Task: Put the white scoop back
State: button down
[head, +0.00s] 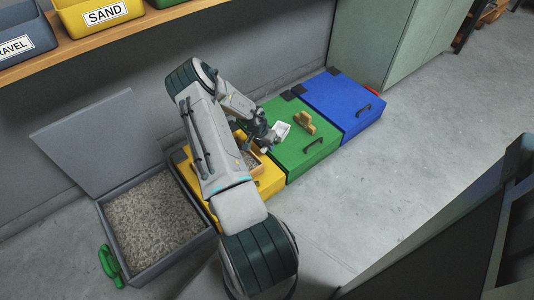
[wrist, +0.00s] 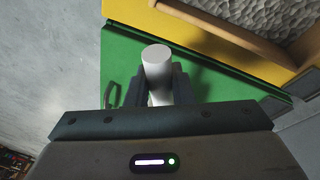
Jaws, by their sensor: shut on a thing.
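The white scoop (head: 282,130) is held above or at the green box; its pan shows just right of my gripper (head: 268,138) in the head view. In the wrist view, the end of its thick white handle (wrist: 158,68) stands between the two dark fingers of my gripper (wrist: 157,90). My gripper is shut on this handle. The scoop's pan is hidden in the wrist view. I cannot tell whether the scoop touches the green lid (head: 290,150).
An open grey box (head: 120,277) full of gravel stands at left with its lid raised. A yellow box (head: 271,183) bears a wooden-rimmed gravel tray (head: 252,160), partly behind my arm. A closed blue box (head: 340,100) is at right.

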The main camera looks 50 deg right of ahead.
jog(key=shift+f+b, duration=0.9)
jog(key=shift+f, duration=1.15)
jog(key=shift+f+b, duration=0.3)
jog(key=shift+b, duration=0.05)
jog(key=c, duration=1.3)
grip_release()
jog(key=shift+r, duration=0.1)
jog(key=shift+o, duration=0.2)
jog(key=p+v, duration=0.6)
jog(key=v, duration=0.6)
jog(key=shift+r, duration=0.35)
